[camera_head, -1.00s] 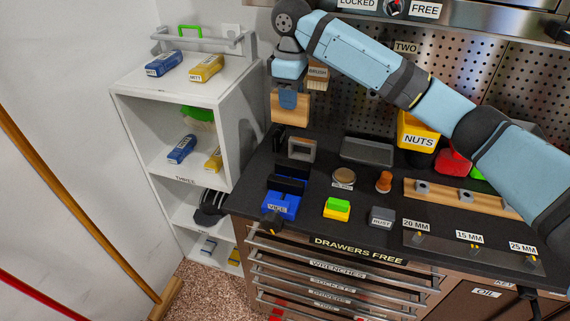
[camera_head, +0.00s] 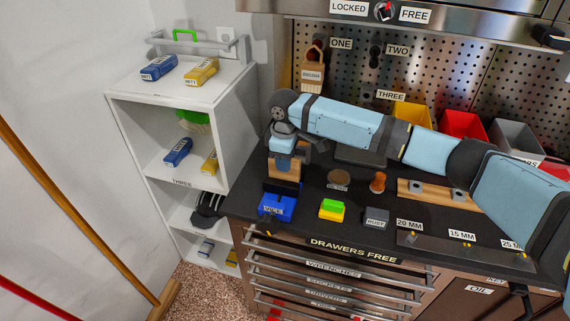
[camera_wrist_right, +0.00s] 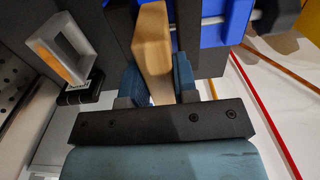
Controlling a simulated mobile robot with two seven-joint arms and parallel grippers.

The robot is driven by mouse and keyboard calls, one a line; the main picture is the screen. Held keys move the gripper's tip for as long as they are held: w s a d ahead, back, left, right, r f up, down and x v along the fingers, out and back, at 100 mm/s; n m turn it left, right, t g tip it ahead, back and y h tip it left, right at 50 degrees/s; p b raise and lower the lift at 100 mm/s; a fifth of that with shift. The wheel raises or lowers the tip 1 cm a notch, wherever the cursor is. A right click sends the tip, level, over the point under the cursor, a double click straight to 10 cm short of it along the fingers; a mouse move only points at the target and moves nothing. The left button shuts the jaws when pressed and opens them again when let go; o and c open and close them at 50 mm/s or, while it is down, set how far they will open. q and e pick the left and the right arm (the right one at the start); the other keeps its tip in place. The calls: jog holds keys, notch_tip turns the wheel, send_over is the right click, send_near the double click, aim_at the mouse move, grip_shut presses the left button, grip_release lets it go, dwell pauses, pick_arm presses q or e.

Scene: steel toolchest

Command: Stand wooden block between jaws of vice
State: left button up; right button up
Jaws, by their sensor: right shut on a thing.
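The blue vice (camera_head: 275,206) with dark jaws stands at the left end of the dark worktop; its blue body also shows in the right wrist view (camera_wrist_right: 212,35). My right gripper (camera_head: 284,160) points down over the vice and is shut on the wooden block (camera_head: 282,171). In the right wrist view the block (camera_wrist_right: 152,45) sits between the two blue fingers of the gripper (camera_wrist_right: 158,80), and its far end reaches the dark jaws. I cannot tell whether it rests on the vice. My left gripper is not in view.
A grey square frame (camera_wrist_right: 65,50) stands beside the vice. A yellow-green block (camera_head: 331,210), a grey labelled box (camera_head: 376,217) and an orange-brown knob (camera_head: 378,182) stand to the right on the worktop. The white shelf (camera_head: 185,95) stands to the left.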

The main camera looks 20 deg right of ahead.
notch_tip(320, 180, down, 2)
jog(key=o, duration=1)
jog(key=shift+f, duration=0.1)
jog(key=shift+c, duration=0.2)
notch_tip(320, 180, up, 12)
jog(key=shift+r+b, duration=0.15)
jog(key=shift+b, duration=0.45)
